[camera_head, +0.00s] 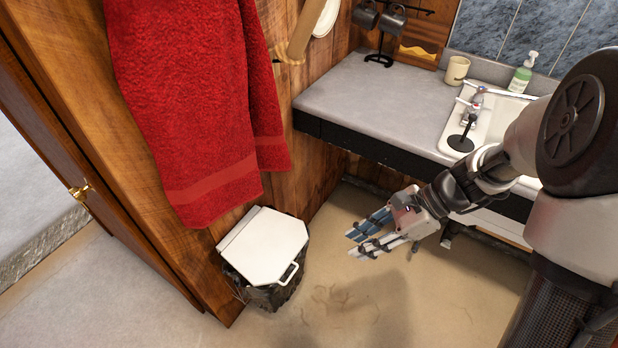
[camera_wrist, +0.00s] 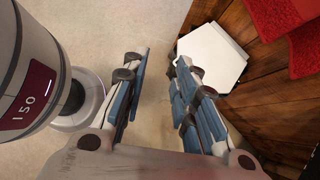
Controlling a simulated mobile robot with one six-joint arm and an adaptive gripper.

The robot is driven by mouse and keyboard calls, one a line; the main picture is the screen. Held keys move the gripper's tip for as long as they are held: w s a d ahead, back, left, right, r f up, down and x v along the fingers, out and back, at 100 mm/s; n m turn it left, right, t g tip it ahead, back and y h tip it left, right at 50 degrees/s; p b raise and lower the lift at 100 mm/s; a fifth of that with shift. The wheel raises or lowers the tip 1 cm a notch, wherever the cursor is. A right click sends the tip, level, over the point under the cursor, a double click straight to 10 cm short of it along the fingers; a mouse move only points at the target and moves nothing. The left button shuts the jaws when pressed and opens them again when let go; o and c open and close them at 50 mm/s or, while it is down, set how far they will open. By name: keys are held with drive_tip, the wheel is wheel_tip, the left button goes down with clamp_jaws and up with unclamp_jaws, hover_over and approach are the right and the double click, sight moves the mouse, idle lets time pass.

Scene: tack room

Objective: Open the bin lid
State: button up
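The bin (camera_head: 262,290) stands on the floor against the wooden wall, under the red towel. Its white lid (camera_head: 264,246) lies flat and shut, with a small loop handle (camera_head: 289,274) at its front right edge. The lid also shows in the wrist view (camera_wrist: 212,55), partly hidden behind one finger. My gripper (camera_head: 357,243) is to the right of the bin, apart from it and higher than the floor. In the wrist view my gripper (camera_wrist: 160,72) has its two fingers well apart with only floor between them.
A red towel (camera_head: 195,90) hangs above the bin, beside a wooden door with a brass knob (camera_head: 82,191). A grey counter (camera_head: 372,100) with a sink (camera_head: 490,125) is behind my arm. The floor (camera_head: 335,310) right of the bin is clear.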

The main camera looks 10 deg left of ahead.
drive_tip(key=w+f+m+y, duration=0.3)
drive_tip(key=f+m, duration=0.2)
drive_tip(key=f, duration=0.1)
drive_tip(key=m+t+y+p, duration=0.35)
drive_tip(key=m+t, duration=0.45)
drive_tip(key=m, duration=1.2)
approach(293, 273)
drive_tip(key=shift+h, duration=0.35)
drive_tip(key=b+x, duration=0.2)
drive_tip(key=x, duration=0.8)
drive_tip(key=shift+w+a+r+b, duration=0.1)
drive_tip(key=shift+a+b, duration=0.05)
drive_tip(key=shift+b, duration=0.15)
drive_tip(key=shift+c, duration=0.2)
drive_tip(key=c, duration=0.6)
